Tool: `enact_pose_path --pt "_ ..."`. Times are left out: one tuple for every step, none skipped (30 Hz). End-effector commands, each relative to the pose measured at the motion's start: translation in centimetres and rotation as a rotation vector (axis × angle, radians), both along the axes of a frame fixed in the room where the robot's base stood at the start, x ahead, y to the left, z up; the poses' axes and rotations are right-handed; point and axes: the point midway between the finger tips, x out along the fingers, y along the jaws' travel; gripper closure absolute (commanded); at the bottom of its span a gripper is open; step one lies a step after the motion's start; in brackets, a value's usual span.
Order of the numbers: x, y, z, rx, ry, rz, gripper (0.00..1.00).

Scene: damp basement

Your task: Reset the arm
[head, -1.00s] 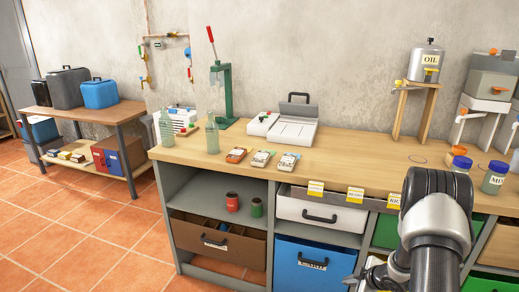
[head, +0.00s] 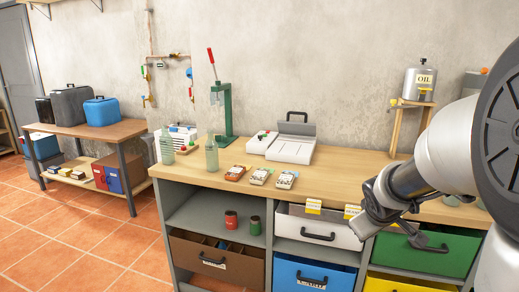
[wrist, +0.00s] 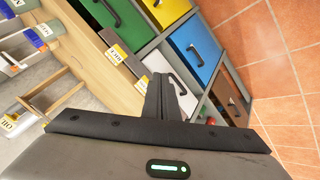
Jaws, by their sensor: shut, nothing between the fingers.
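My gripper (wrist: 164,98) shows in the wrist view with its two dark fingers together and nothing between them. It points toward the drawer fronts of the workbench. In the head view my gripper (head: 412,232) is at the right, in front of the bench. It overlaps the green drawer (head: 455,250) in the picture; I cannot tell how far apart they are. My arm comes in from the right edge and hides the right end of the bench.
The workbench (head: 345,168) carries glass bottles, a green press (head: 224,105), a white case (head: 292,145), several small packs and an oil can (head: 419,82) on a wooden stand. A side table (head: 98,133) with cases stands at the left. The tiled floor (head: 75,235) there is clear.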

Motion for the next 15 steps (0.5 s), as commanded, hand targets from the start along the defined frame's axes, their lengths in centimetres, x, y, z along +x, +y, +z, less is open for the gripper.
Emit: enact_pose_path --pt "-2.2 1.4 2.3 0.034 -0.016 -0.043 1.0" --pt "-3.7 2.2 3.2 0.059 -0.015 -0.07 1.0" --pt "-5.6 3.3 4.2 0.093 -0.015 -0.103 1.0" --pt "-7.0 4.1 4.9 0.12 -0.014 -0.126 1.0" --pt "-8.4 4.9 5.4 0.147 -0.012 -0.146 1.0" --pt "-10.1 6.0 5.9 0.182 -0.007 -0.169 1.0" --pt "-11.3 6.7 6.2 0.207 -0.003 -0.183 1.0" --pt "-12.5 7.3 6.4 0.23 0.002 -0.196 1.0" --pt "-13.8 8.2 6.7 0.26 0.006 -0.21 1.0" --pt "-14.9 8.8 6.8 0.279 0.012 -0.219 1.0" --pt "-15.8 9.3 6.9 0.299 0.017 -0.226 1.0" --pt "-17.0 10.1 7.0 0.324 0.024 -0.235 1.0" --pt "-17.8 10.6 7.0 0.342 0.028 -0.24 1.0" --pt "-18.6 11.1 7.1 0.36 0.032 -0.243 1.0" --pt "-19.7 11.8 7.1 0.384 0.04 -0.25 1.0"
